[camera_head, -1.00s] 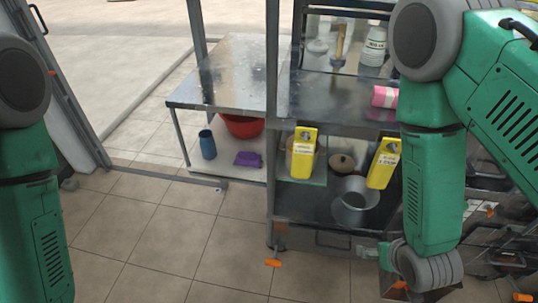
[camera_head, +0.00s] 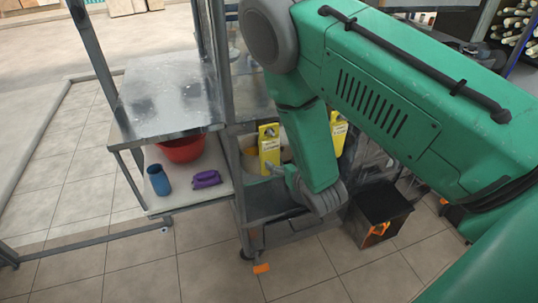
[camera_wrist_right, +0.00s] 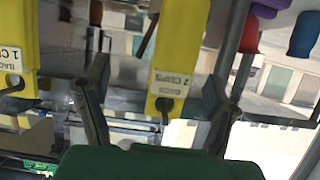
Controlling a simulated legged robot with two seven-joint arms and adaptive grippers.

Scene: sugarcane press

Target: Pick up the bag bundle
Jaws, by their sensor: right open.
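Two yellow bag bundles hang from the shelf front: a left one (camera_head: 269,155) and a right one (camera_head: 338,135), partly hidden by my right arm. My right gripper (camera_head: 279,170) is mostly hidden behind its wrist, close to the left bundle. In the right wrist view my right gripper (camera_wrist_right: 155,80) is open, with the bundle labelled 2 cups (camera_wrist_right: 178,50) seen between its fingers. Contact cannot be told. The bundle labelled 1 cup (camera_wrist_right: 15,55) is outside the fingers. My left gripper is out of view.
The metal table (camera_head: 175,105) stands left of the shelf, with a red bowl (camera_head: 182,150), blue cup (camera_head: 159,180) and purple cloth (camera_head: 206,179) on its lower shelf. A dark box (camera_head: 380,212) stands on the floor at right. Floor in front is free.

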